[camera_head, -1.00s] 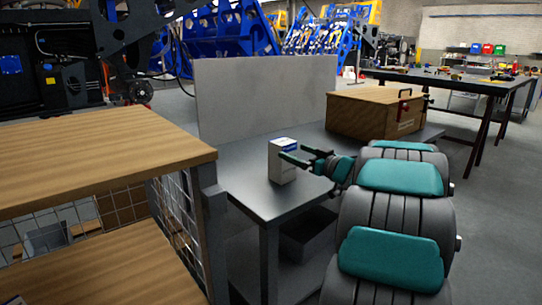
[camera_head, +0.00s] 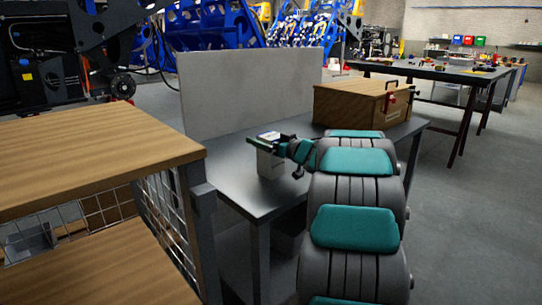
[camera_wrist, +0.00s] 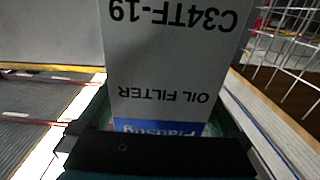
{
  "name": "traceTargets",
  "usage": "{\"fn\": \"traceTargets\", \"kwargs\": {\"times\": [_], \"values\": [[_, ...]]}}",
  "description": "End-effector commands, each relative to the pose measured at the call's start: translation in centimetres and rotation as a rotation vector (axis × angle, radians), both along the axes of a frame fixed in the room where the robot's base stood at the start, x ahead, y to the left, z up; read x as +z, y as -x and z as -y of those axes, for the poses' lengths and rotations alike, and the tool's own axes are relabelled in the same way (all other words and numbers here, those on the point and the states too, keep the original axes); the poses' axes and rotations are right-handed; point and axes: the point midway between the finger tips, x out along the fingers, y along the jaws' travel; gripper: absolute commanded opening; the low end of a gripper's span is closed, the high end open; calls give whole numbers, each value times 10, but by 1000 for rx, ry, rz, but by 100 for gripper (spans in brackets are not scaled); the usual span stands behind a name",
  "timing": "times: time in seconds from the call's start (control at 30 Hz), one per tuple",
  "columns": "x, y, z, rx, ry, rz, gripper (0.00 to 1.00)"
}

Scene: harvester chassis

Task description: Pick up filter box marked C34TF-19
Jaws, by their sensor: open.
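The filter box (camera_head: 268,163) is a small white upright carton on the dark metal table (camera_head: 240,196). In the wrist view the box (camera_wrist: 165,60) fills the middle, with "C34TF-19", "OIL FILTER" and a blue band reading upside down. My gripper (camera_head: 268,143) is at the top of the box in the head view, its fingers reaching along the upper part. It is open, with the box between its fingers in the wrist view. Whether the fingers touch the box sides cannot be told. The arm hides some of the table's right side.
A wooden case (camera_head: 355,103) with a red and black latch stands at the back right of the table. A grey panel (camera_head: 250,90) rises along the table's back. A wooden-topped shelf unit (camera_head: 90,150) with wire mesh sides stands close at the left.

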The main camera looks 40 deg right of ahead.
Motion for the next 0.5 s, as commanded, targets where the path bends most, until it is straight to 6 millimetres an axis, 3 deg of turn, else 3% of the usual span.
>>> {"fn": "traceTargets", "kwargs": {"times": [0.2, 0.5], "values": [[0, -1, 0, -1, 0, 0, 100], [0, -1, 0, -1, 1, 0, 66]]}}
